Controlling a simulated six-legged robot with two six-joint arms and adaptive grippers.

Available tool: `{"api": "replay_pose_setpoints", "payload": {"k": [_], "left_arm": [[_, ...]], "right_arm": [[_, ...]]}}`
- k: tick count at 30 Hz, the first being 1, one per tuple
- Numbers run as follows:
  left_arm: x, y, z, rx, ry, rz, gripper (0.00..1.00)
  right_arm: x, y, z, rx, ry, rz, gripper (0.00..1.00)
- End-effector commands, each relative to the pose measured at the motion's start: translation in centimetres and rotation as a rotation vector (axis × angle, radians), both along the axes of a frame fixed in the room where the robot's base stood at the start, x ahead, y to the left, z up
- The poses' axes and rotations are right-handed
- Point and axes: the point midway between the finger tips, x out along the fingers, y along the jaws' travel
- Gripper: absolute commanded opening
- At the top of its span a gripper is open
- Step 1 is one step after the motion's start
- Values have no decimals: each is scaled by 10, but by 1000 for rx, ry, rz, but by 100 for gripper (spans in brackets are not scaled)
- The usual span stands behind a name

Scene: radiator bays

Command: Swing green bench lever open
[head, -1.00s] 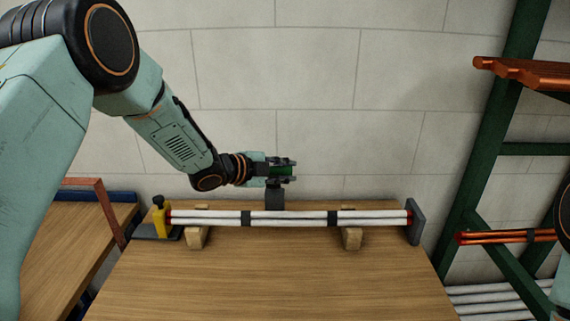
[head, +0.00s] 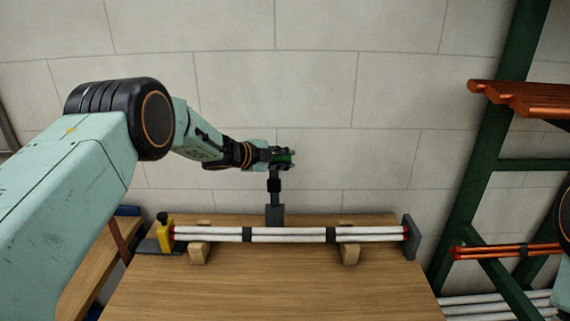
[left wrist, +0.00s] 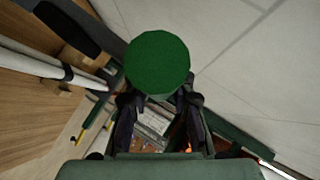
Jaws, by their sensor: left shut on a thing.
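The green lever handle (head: 286,158) sits atop a dark upright post (head: 275,200) at the back edge of the wooden bench. My left gripper (head: 282,156) is shut on this green handle, above the bench and in front of the wall. In the left wrist view the round green end of the handle (left wrist: 157,63) shows between the two dark fingers. The fingers partly hide the handle in the head view. My right gripper is out of view; only a dark piece of that arm shows at the right edge.
White pipes (head: 290,234) rest on wooden blocks (head: 198,253) across the bench (head: 260,290), between a yellow clamp (head: 166,233) and a grey end plate (head: 411,236). A green rack (head: 480,170) with copper pipes (head: 525,98) stands to the right. The bench's front is clear.

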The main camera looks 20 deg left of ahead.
Motion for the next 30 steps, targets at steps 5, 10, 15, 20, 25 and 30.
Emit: {"api": "replay_pose_setpoints", "payload": {"k": [5,10,15,20,25,30], "left_arm": [[10,3,4,2,-10,1,0],[13,4,4,2,-10,2,0],[13,5,5,2,-10,2,0],[13,5,5,2,-11,2,0],[13,5,5,2,-10,3,30],[13,4,4,2,-7,1,45]], "right_arm": [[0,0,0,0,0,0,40],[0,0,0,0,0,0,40],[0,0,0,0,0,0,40],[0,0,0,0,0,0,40],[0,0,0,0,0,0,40],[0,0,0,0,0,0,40]]}}
